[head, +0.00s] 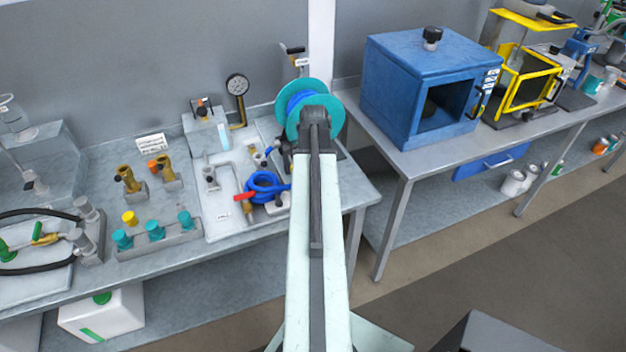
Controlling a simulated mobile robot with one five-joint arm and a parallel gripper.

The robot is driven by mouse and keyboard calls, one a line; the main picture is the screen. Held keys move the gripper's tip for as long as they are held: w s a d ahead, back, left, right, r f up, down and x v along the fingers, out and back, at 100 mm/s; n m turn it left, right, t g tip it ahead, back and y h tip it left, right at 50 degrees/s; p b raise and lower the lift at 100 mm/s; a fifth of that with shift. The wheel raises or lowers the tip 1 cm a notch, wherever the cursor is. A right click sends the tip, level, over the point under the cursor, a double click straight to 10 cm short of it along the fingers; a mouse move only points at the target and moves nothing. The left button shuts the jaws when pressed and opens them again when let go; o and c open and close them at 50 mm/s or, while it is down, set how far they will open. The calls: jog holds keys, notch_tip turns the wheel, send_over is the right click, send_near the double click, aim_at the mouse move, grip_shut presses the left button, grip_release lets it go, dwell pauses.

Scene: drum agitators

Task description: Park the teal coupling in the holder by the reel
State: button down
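Three teal couplings sit in a row on a grey rack at the left: a left one (122,239), a middle one (155,230) and a right one (185,220). I cannot tell which one the task means. The reel (287,114) has teal flanges and blue hose wound on it, and stands at the back of the bench. My arm covers its lower right part. A small grey holder (210,178) stands on the white tray left of the reel; I cannot tell whether it is the one meant. My gripper is not clearly visible; my arm link hides that area.
A coiled blue hose (262,186) with a red part lies on the white tray (222,226). Brass fittings (128,180), a yellow cap (130,217) and a gauge (237,86) are nearby. A blue oven-like box (415,80) stands on the right bench.

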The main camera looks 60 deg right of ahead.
jog(key=c, duration=0.8)
grip_release()
jog(key=shift+c, duration=0.4)
notch_tip(320, 180, up, 10)
jog(key=p, duration=1)
jog(key=shift+s+r, duration=0.1)
jog(key=shift+r, duration=0.05)
jog(key=shift+f, duration=0.2)
